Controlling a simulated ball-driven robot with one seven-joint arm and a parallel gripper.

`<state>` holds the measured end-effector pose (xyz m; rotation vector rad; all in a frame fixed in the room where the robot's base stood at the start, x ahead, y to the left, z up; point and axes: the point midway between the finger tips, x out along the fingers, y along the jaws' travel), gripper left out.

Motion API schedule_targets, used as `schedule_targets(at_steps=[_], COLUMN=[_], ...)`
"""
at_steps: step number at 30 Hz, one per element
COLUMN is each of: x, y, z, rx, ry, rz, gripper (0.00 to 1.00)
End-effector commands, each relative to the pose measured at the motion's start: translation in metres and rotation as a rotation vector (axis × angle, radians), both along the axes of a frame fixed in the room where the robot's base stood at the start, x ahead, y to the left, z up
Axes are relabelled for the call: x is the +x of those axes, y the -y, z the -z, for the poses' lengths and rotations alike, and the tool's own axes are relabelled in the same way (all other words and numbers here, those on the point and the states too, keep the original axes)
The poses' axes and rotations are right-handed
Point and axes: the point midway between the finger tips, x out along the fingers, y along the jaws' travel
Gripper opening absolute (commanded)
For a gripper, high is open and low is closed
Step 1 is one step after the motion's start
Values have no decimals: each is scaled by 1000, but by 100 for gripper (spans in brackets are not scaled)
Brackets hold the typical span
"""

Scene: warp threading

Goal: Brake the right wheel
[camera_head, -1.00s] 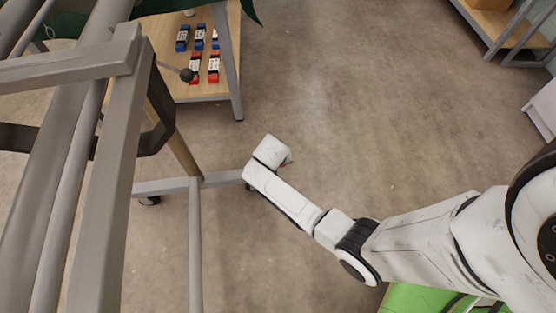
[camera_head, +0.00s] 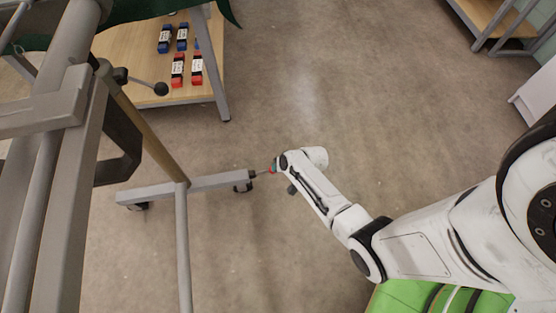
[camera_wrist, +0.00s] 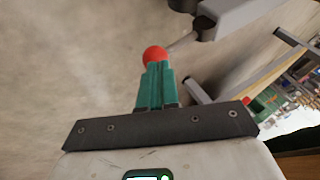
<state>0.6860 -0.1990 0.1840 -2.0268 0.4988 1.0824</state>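The right wheel (camera_head: 243,187) is a dark caster under the right end of the grey floor beam (camera_head: 218,181). A thin lever with a red ball knob (camera_wrist: 155,55) sticks out from that end, and the beam end shows at the top of the wrist view (camera_wrist: 235,15). My gripper (camera_head: 273,167) is low, just right of the wheel. Its teal fingers (camera_wrist: 156,82) are close together with almost no gap, their tips at the red knob. I cannot tell whether they touch it. The wheel's underside is hidden.
Another caster (camera_head: 137,206) is at the beam's left end. A wooden table (camera_head: 135,52) with red and blue labelled items stands behind. Grey frame posts (camera_head: 75,200) fill the left.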

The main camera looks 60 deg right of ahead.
Motion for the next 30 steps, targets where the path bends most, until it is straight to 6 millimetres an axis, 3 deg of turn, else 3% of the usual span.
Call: schedule_targets(at_steps=[15, 30], x=[-7, -7], y=[2, 1], z=[41, 51], rx=[-3, -3], ry=[-7, -7], rz=[-3, -4], gripper=[0, 0])
